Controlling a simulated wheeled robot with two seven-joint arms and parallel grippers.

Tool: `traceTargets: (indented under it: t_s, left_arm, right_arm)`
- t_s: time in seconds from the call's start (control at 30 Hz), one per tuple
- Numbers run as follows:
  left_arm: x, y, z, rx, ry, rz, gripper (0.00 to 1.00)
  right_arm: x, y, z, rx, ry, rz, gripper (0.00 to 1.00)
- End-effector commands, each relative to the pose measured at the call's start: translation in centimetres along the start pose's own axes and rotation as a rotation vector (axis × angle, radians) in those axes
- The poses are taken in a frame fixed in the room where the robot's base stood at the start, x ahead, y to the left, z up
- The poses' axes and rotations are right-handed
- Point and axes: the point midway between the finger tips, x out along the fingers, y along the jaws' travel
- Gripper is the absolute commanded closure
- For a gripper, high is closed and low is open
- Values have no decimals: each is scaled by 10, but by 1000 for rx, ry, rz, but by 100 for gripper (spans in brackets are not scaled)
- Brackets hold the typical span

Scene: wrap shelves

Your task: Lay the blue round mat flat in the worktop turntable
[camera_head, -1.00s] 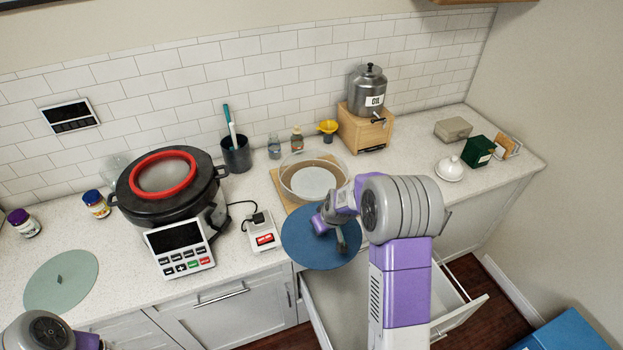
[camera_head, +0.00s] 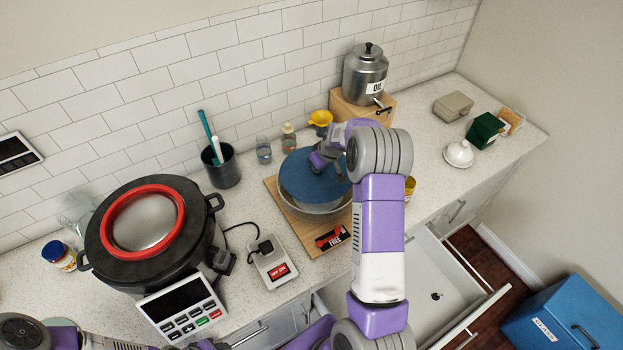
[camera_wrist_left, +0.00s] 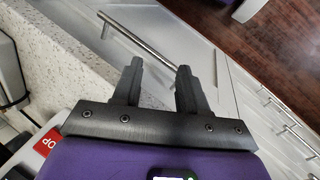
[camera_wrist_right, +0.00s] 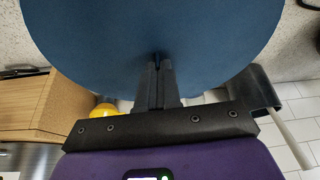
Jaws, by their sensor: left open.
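The blue round mat (camera_head: 305,182) is in my right gripper (camera_head: 338,172), over the round clear-walled turntable (camera_head: 318,214) on the worktop. It hides most of the turntable's inside. I cannot tell whether the mat touches the rim or floor. In the right wrist view the blue mat (camera_wrist_right: 150,35) fills the top, its edge between the closed right fingers (camera_wrist_right: 158,75). My left gripper (camera_wrist_left: 158,70) is open and empty, low by the counter front and a bar handle.
A wooden board (camera_head: 290,225) lies under the turntable, with a red-and-black label or packet (camera_head: 333,238) at its front. The oil dispenser (camera_head: 364,75) is behind. An open drawer (camera_head: 440,290) juts out in front.

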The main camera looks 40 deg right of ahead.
Motion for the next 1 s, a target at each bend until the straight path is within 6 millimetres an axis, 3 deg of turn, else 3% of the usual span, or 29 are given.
traceTargets:
  t_s: [0.13, 0.6, 1.0]
  left_arm:
    - [-4, 1, 1, 0, -1, 0, 57]
    - [-8, 3, 0, 0, 0, 0, 57]
    - [-3, 1, 0, 0, 0, 0, 57]
  right_arm:
    - [27, 0, 12, 3, -4, -2, 100]
    - [73, 0, 30, 1, -1, -1, 100]
    - [79, 0, 32, 0, 1, 0, 100]
